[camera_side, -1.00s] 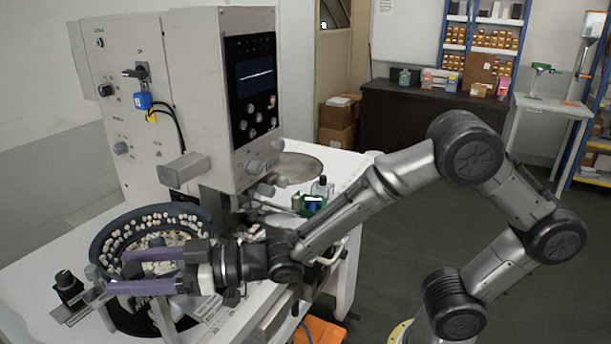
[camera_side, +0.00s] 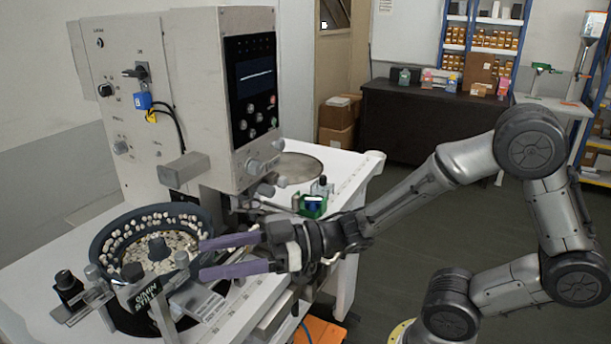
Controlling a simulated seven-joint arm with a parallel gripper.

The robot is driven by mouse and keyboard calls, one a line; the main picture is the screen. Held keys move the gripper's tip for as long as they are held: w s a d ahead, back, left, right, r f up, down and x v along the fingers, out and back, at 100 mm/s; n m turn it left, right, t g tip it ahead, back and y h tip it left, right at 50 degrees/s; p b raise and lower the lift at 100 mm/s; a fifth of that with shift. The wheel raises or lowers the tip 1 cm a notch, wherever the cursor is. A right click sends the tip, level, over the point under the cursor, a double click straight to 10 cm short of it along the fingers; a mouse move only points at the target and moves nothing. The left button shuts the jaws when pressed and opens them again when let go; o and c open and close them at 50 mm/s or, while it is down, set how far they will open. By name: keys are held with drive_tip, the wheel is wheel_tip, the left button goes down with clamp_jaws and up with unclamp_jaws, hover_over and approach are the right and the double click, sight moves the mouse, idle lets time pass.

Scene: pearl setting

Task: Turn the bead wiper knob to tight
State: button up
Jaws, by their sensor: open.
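A round dark bowl feeder (camera_side: 103,247) holding many pale beads stands on the white bench. A black knob (camera_side: 67,284) sits on a metal bracket at the bowl's left front. Small grey knobs, one at the front rim (camera_side: 133,272) and one at the right front (camera_side: 182,259), also show. No readable tight mark is visible, and I cannot tell which knob is the wiper knob or its setting. My gripper (camera_side: 200,259) is open, its two purple fingers pointing left at the bowl's right side. Nothing is seen held between them.
A tall grey machine cabinet (camera_side: 205,95) with a screen, knobs and a blue lock (camera_side: 143,101) rises behind the bowl. A green holder with a bottle (camera_side: 313,205) stands to the right on the bench. A round metal plate (camera_side: 298,168) lies behind it.

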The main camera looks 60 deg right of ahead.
drive_tip(key=w+d+r+m+t+h, duration=0.1)
drive_tip(key=d+r+m+t+h, duration=0.3)
drive_tip(key=d+r+h, duration=0.5)
drive_tip(key=s+d+f+m+g+h, duration=0.1)
drive_tip(key=s+d+m+g+h, duration=0.3)
drive_tip(key=s+d, duration=0.3)
drive_tip(key=shift+d+f+m+h, duration=0.3)
drive_tip(key=shift+d+m, duration=0.1)
drive_tip(key=shift+m, duration=0.2)
drive_tip(key=shift+r, duration=0.1)
